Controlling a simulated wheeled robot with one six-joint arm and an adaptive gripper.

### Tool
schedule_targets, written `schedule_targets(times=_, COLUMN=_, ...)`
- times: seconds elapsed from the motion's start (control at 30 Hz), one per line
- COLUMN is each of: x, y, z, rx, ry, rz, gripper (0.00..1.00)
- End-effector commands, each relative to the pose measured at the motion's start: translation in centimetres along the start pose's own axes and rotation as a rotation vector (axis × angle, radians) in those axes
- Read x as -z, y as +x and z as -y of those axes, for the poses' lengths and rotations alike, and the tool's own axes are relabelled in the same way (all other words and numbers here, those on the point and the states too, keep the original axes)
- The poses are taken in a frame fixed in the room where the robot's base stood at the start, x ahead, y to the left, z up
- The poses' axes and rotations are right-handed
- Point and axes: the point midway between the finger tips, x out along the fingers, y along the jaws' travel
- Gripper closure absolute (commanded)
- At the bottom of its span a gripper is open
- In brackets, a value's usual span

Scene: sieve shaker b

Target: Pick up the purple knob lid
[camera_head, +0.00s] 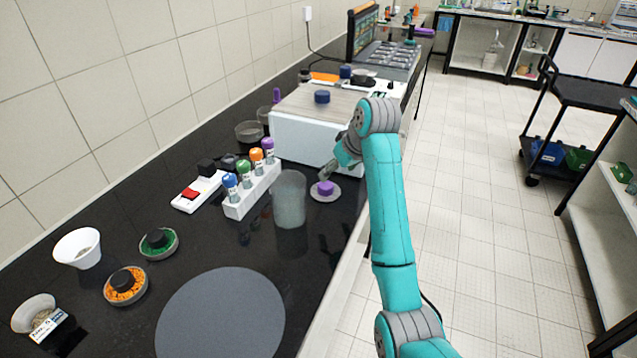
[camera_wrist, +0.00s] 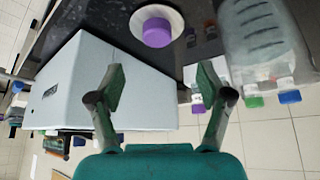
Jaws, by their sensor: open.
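The purple knob lid (camera_head: 325,187) sits on the black counter near its front edge. It has a purple knob on a pale round disc. It also shows in the wrist view (camera_wrist: 157,32) at the top middle, beyond my fingertips. My gripper (camera_head: 327,171) is close to the lid in the head view, just above and behind the knob. In the wrist view my gripper (camera_wrist: 160,80) is open, with its two fingers apart and nothing between them. The knob lies roughly in line with the gap between the fingers. I cannot tell the exact height above it.
A clear cylindrical container (camera_head: 290,198) stands left of the lid. A white rack (camera_head: 252,190) with several coloured-cap bottles is farther left. A white box-shaped machine (camera_head: 310,141) stands behind. A large grey disc (camera_head: 222,315) lies in front. The counter drops off right of the lid.

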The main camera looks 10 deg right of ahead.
Motion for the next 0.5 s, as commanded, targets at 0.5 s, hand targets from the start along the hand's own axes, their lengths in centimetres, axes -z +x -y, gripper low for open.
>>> schedule_targets(times=0.5, x=0.0, y=5.6, z=-0.1, rx=0.001, ry=0.000, rz=0.002, gripper=0.22)
